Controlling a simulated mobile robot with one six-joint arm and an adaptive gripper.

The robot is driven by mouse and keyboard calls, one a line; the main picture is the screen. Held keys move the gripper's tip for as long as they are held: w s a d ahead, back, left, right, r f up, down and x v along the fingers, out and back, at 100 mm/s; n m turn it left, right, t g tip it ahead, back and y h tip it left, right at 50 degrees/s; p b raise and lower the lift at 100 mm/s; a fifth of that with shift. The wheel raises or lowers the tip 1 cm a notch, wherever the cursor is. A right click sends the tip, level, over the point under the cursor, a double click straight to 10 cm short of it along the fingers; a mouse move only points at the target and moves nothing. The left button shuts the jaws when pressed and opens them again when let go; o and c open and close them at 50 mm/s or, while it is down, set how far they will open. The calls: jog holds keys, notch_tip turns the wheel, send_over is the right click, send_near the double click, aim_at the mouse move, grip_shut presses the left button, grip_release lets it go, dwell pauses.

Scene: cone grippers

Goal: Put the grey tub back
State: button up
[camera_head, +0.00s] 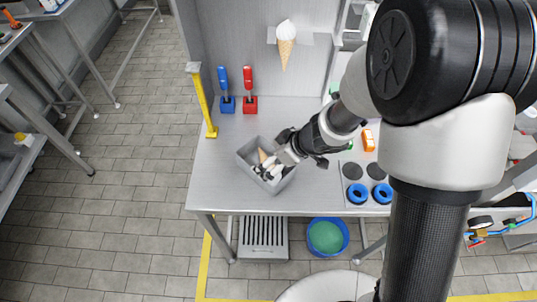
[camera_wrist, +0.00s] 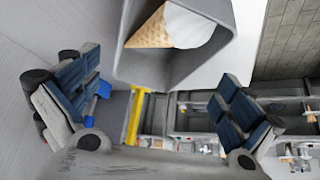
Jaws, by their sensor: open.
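The grey tub (camera_head: 244,158) sits near the front left of the metal table, a little askew. A cone with a white top lies in the tub; its tan part shows in the head view (camera_head: 262,156), and it is clear in the wrist view (camera_wrist: 165,28). I cannot tell whether a finger touches the tub.
A yellow post (camera_head: 203,100) stands at the table's left edge. A blue tool (camera_head: 224,90) and a red tool (camera_head: 248,90) stand behind the tub. A large cone (camera_head: 286,42) is on the back panel. Blue rings (camera_head: 357,193) lie right. The table's front edge is close to the tub.

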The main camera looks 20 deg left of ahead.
jog(key=p+v, duration=0.5)
jog(key=v, duration=0.4)
jog(key=shift+r, duration=0.25)
jog(key=shift+d, duration=0.1)
jog(key=w+d+r+m+t+h, duration=0.2)
jog(key=w+d+r+t, duration=0.1)
jog(key=w+d+r, duration=0.3)
jog(key=s+d+r+m+t+h, duration=0.3)
jog(key=d+r+m+h, duration=0.25)
jog(key=d+r, duration=0.75)
jog(key=s+d+r+m+g+h, duration=0.1)
jog(key=s+d+r+m, duration=0.1)
jog(key=s+d+m, duration=0.45)
jog(key=s+a+g+y, duration=0.1)
jog(key=s+a, duration=0.1)
jog(key=s, duration=0.4)
jog(key=s+a+g+y, duration=0.1)
jog(key=s+a, duration=0.2)
jog(key=s, duration=0.4)
jog(key=shift+s+a+g, duration=0.3)
jog(key=shift+g, duration=0.1)
jog(key=shift+r, duration=0.1)
